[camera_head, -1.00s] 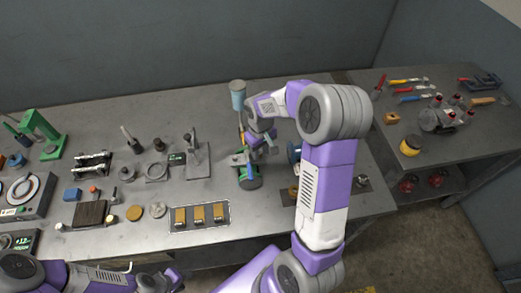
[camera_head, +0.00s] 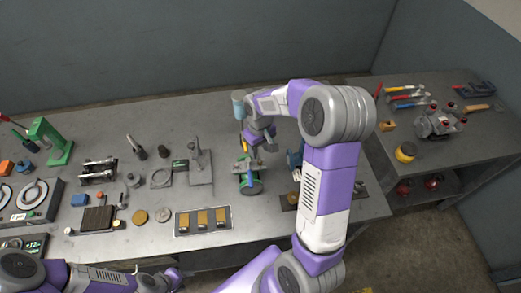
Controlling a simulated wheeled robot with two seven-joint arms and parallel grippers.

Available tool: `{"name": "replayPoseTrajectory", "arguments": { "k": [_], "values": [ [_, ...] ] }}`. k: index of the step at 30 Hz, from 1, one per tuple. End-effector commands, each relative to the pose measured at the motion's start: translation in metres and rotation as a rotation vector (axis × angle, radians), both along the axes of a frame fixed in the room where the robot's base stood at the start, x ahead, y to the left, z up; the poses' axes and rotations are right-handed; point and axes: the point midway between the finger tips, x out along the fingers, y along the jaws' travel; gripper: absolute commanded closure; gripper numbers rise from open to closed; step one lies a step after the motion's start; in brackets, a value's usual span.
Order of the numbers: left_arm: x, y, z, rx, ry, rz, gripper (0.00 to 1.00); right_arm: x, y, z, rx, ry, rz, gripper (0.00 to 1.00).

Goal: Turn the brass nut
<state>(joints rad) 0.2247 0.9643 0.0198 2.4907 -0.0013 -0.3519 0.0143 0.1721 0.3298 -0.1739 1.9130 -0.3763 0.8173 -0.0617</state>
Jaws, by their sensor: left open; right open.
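My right gripper (camera_head: 262,142) is open, just above and to the right of a small fixture with a green cylindrical base (camera_head: 251,186). It looks apart from the fixture, and its jaws are small and partly hidden by its own wrist. My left gripper (camera_head: 165,279) is open and low at the bottom edge, in front of the bench and far from the fixture. I cannot clearly make out the brass nut. Small brass-coloured blocks (camera_head: 202,217) sit in a grey tray (camera_head: 230,226) on the bench. My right arm hides part of the bench right of the fixture.
A grey stand (camera_head: 199,165), a green press (camera_head: 55,143) and a dark block (camera_head: 97,218) are to the left. A second bench (camera_head: 460,155) with tools stands at the right.

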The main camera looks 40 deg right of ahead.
Motion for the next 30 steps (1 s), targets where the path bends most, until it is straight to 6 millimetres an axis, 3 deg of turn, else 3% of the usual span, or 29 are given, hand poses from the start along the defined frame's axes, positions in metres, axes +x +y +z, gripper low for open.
{"name": "replayPoseTrajectory", "arguments": {
  "k": [1,6,25,30],
  "values": [
    [0.0,0.0,0.009,0.0,0.0,0.0,0.57,0.0,0.0,0.01,0.0,0.0,0.0,0.56],
    [0.0,0.0,0.016,0.0,0.0,0.0,0.57,0.0,-0.001,0.019,-0.001,0.003,-0.001,0.56],
    [0.0,0.0,0.017,0.0,0.0,0.0,0.57,-0.001,-0.002,0.021,-0.002,0.004,-0.002,0.56],
    [0.0,0.0,0.042,0.0,0.0,0.0,0.57,-0.001,-0.002,0.046,-0.002,0.004,-0.002,0.56]
  ]
}}
